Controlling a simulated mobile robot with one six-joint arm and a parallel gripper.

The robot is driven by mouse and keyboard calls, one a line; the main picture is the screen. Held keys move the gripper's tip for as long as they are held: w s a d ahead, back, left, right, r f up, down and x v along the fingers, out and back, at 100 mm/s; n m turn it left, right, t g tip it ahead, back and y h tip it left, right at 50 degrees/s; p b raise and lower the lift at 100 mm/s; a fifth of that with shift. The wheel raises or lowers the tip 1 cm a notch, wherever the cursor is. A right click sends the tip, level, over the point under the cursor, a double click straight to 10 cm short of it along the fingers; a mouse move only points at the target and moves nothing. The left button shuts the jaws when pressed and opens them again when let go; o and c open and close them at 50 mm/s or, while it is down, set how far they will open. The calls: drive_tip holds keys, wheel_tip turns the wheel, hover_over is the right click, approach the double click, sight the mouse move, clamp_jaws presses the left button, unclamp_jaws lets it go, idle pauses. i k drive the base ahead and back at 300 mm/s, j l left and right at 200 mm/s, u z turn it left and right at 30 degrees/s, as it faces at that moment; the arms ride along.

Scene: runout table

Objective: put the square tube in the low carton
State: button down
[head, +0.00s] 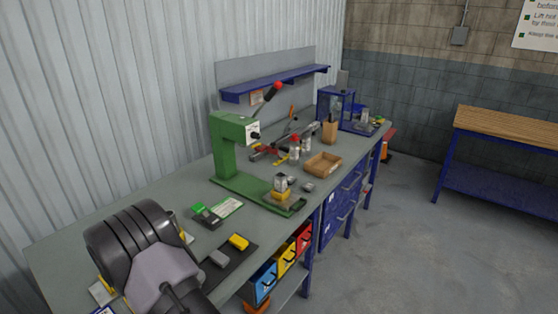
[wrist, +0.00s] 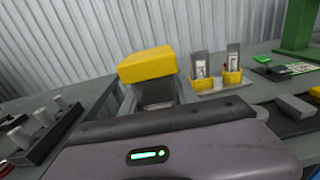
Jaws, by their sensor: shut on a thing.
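My gripper (wrist: 157,90) is shut on a yellow, square-edged piece (wrist: 148,64) in the wrist view. It looks like the square tube, but its open ends do not show. The piece sits across the fingertips, above the bench. In the head view my own arm hides the fingers and the held piece. The low carton (head: 311,167) is an open brown box on the bench, beyond the green press and well to the right of my gripper. Its inside looks empty.
The green press (head: 225,150), with a raised red-knobbed lever, stands between my arm and the carton. A black mat (head: 232,262) holds a grey and a yellow block.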

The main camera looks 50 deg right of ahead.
sight(326, 165)
drive_tip(key=l, duration=2.25)
drive_tip(key=k+l, duration=0.1)
drive_tip(key=l, duration=2.15)
drive_tip(key=i, duration=0.25)
